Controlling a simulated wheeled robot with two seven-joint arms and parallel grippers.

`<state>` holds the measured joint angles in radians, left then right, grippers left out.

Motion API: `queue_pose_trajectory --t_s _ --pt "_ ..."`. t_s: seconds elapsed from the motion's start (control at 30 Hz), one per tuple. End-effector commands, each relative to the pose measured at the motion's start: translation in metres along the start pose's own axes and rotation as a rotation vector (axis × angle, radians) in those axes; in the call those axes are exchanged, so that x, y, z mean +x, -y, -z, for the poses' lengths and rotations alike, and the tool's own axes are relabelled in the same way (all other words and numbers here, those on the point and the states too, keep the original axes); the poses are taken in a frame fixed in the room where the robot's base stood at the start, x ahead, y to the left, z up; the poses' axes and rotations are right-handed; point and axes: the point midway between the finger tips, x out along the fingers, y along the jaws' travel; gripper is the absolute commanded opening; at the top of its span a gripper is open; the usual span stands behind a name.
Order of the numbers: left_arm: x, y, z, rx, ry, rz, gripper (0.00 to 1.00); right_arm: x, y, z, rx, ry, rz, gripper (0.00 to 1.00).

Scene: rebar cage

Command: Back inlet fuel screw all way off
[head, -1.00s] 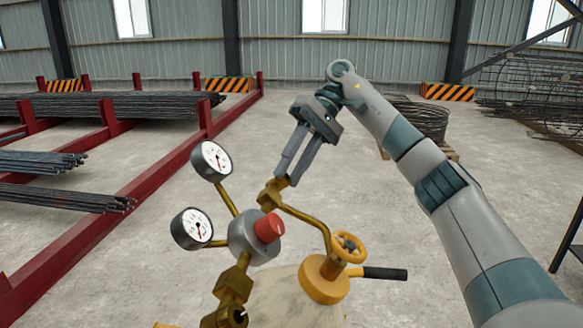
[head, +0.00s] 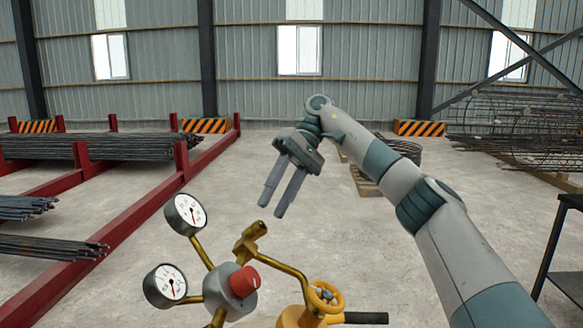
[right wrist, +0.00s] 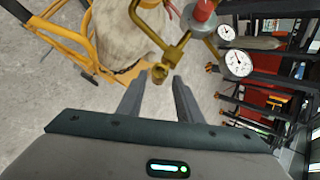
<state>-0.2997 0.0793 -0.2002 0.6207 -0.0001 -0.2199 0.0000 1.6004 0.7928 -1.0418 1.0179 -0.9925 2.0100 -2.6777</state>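A regulator (head: 222,295) with a red knob (head: 244,281) and two round gauges shows at the bottom of the head view. A brass fitting (head: 250,240) stands at its upper right, joined by a bent brass pipe to a yellow handwheel valve (head: 325,297). I cannot tell which part is the inlet fuel screw. My right gripper (head: 272,210) is open and empty, just above and to the right of the fitting, apart from it. In the right wrist view, the fitting (right wrist: 160,74) shows just beyond the parted fingertips. My left gripper is not in view.
Red racks with rebar bundles (head: 50,246) stand at the left. A dark table (head: 570,235) is at the right edge. Rebar cages (head: 515,125) lie at the back right.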

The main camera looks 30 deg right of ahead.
Motion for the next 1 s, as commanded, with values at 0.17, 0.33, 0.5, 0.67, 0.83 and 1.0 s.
queue_pose_trajectory --t_s 0.17,0.33,0.5,0.67,0.83,1.0 --pt "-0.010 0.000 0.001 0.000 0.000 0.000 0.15 -0.023 0.002 -0.001 0.003 -0.006 0.000 0.32" --pt "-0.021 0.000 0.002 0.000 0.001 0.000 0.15 -0.039 0.002 -0.001 0.003 -0.002 -0.001 0.32" --pt "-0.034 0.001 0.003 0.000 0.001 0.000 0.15 -0.056 0.003 -0.001 0.003 -0.003 0.000 0.32" --pt "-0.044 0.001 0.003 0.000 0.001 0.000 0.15 -0.067 0.002 -0.001 0.003 -0.001 0.001 0.32" --pt "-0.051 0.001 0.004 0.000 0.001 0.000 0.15 -0.074 0.001 0.000 0.002 -0.002 0.001 0.32" --pt "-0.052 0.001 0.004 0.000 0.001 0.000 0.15 -0.077 0.000 0.000 0.000 -0.003 0.000 0.32"
